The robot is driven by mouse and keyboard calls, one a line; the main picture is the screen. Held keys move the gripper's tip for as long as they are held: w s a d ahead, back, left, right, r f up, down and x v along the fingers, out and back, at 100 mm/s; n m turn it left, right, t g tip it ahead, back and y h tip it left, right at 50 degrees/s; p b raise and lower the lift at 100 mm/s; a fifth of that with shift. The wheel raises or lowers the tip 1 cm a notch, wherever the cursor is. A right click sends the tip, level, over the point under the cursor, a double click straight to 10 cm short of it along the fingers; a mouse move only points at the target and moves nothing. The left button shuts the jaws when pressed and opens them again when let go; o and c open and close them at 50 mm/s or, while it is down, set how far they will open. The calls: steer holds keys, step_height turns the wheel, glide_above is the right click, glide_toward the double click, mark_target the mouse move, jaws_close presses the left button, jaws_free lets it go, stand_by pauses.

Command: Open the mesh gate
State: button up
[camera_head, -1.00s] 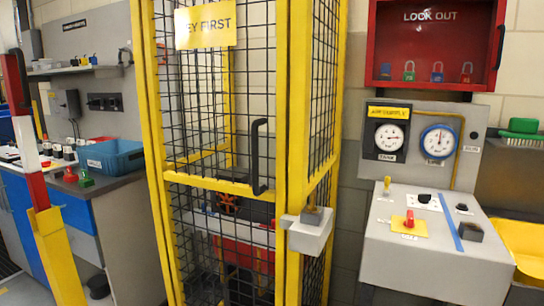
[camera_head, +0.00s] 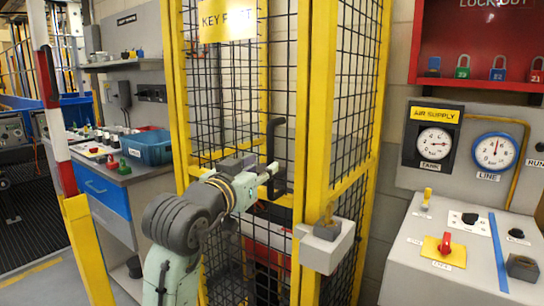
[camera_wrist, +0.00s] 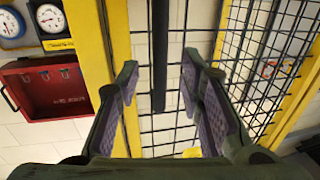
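The mesh gate (camera_head: 235,90) has a yellow frame and black wire mesh and looks shut against its yellow right post (camera_head: 312,130). Its black upright handle (camera_head: 272,140) is near its right edge. My gripper (camera_head: 272,172) is at the handle's lower part. In the wrist view, my gripper (camera_wrist: 160,80) is open, with its purple-padded fingers apart. The handle (camera_wrist: 159,45) runs upright in the gap between them, with room visible on both sides. Whether the fingertips reach past the handle is hard to tell. A grey lock box (camera_head: 325,248) with a yellow piece on top is on the right post.
A grey control panel (camera_head: 455,265) with gauges and a red switch stands at right, below a red lockout cabinet (camera_head: 475,50). At left are a workbench with a blue bin (camera_head: 148,147) and a red, white and yellow post (camera_head: 62,160). A red box is inside the cage.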

mark_target(269, 161)
steer(key=p+x, duration=0.1)
steer(key=x, duration=0.4)
steer(key=shift+w+d, duration=0.15)
steer(key=shift+w, duration=0.25)
steer(key=shift+c, duration=0.3)
jaws_close()
